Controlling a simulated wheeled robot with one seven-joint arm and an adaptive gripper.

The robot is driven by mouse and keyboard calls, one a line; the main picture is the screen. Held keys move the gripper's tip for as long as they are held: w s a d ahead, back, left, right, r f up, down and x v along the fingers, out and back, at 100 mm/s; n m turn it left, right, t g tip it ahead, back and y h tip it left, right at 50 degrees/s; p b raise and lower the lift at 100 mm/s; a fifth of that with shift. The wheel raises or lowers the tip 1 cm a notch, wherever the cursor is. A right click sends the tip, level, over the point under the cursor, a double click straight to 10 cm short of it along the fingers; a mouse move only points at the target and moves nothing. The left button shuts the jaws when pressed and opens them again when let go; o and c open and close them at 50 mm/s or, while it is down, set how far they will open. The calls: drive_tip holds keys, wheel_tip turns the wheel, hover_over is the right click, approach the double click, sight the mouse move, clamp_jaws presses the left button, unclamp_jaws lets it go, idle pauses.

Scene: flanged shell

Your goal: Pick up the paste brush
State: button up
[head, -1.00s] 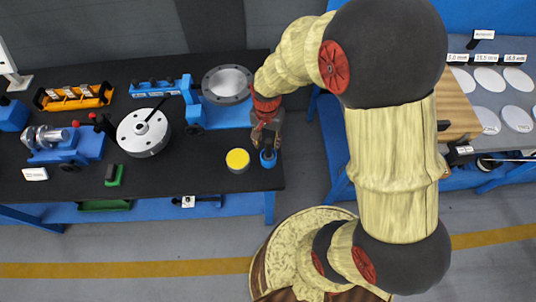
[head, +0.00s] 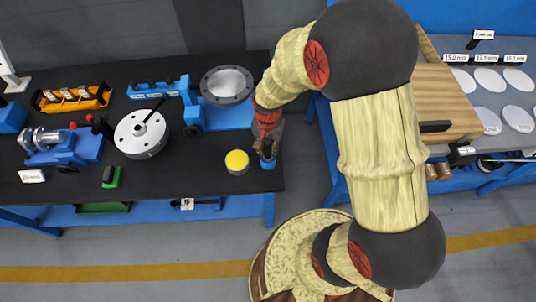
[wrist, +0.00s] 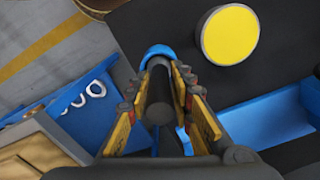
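The paste brush (wrist: 159,105) shows in the wrist view as a dark round handle, its end towards the camera. It stands in a small blue holder (head: 267,164) near the table's right front corner, which also shows in the wrist view (wrist: 158,52). The bristles are hidden. My gripper (wrist: 166,80) has one finger on each side of the handle. The fingers look apart, with a small gap on the right; firm contact is not visible. In the head view my gripper (head: 267,148) is just above the holder and covers most of the handle.
A yellow-topped can (head: 237,162) stands close left of the holder. A blue fixture with a round flange (head: 228,85) is behind. A grey disc-shaped part (head: 142,133) is further left. The black table (head: 215,180) ends just right of the holder.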

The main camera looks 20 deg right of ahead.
sight(268, 141)
clamp_jaws()
wheel_tip(268, 141, up, 10)
drive_tip(key=shift+p, duration=1.05)
